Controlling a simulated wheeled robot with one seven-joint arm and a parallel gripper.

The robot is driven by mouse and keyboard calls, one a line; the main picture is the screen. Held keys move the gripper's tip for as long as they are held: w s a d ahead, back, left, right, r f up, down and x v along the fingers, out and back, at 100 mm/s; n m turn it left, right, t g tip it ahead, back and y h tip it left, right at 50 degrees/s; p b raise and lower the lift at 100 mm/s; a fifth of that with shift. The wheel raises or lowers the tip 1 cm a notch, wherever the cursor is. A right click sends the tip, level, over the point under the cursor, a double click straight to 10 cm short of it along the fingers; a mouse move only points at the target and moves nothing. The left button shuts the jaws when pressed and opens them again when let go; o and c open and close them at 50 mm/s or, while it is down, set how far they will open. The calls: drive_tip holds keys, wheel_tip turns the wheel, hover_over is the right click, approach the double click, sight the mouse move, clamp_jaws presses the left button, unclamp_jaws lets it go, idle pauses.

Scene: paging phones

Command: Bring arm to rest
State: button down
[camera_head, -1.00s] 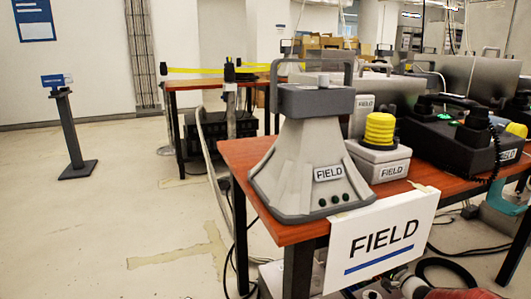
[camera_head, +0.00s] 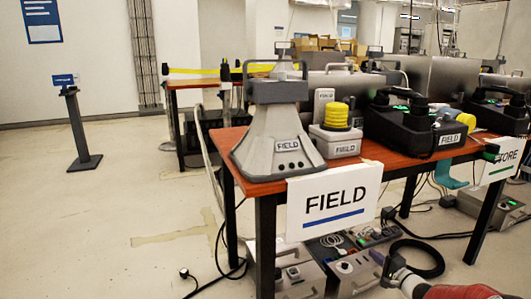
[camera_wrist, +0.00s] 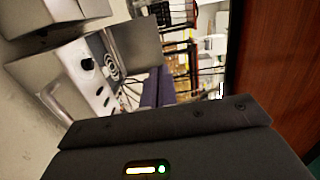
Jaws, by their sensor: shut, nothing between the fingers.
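In the wrist view my gripper (camera_wrist: 158,86) shows as two dark narrow fingers lying close together, with nothing between them. The dark wrist housing (camera_wrist: 165,150) with a small lit indicator fills the bottom of that view. In the head view a red and white piece of my arm (camera_head: 455,292) shows at the lower right corner, low in front of the table (camera_head: 268,187). The rest of the arm is out of that view.
The table bears a grey FIELD unit (camera_head: 278,125), a small box with a yellow coil (camera_head: 335,140) and a black device (camera_head: 410,130). A FIELD sign (camera_head: 334,205) hangs at its front edge. Grey boxes (camera_head: 300,275) and cables lie beneath. Floor at left is open around a stand (camera_head: 78,130).

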drive_tip(key=s+a+r+n+g+y+p, duration=0.2)
drive_tip(key=s+a+r+n+g, duration=0.2)
drive_tip(key=a+r, duration=0.5)
drive_tip(key=s+a+r+n+g+y+p, duration=0.1)
drive_tip(key=s+a+r+n+g, duration=0.3)
drive_tip(key=a+r, duration=0.5)
drive_tip(key=s+a+r+n+g+h+p, duration=0.2)
drive_tip(key=s+a+r, duration=0.15)
drive_tip(key=s, duration=0.25)
drive_tip(key=s+a+r+n+g+h+p, duration=0.1)
drive_tip(key=s+a+r+n+g+h, duration=0.15)
drive_tip(key=s+a, duration=0.3)
drive_tip(key=s+d+r+t+h+p, duration=0.1)
drive_tip(key=s+r, duration=0.4)
drive_tip(key=s, duration=0.8)
drive_tip(key=s+d+r+h+p, duration=0.2)
drive_tip(key=s+r+h, duration=0.3)
drive_tip(key=s, duration=0.8)
drive_tip(key=shift+s+d+r+t+p, duration=0.2)
drive_tip(key=shift+t+p, duration=0.15)
drive_tip(key=shift+p, duration=0.55)
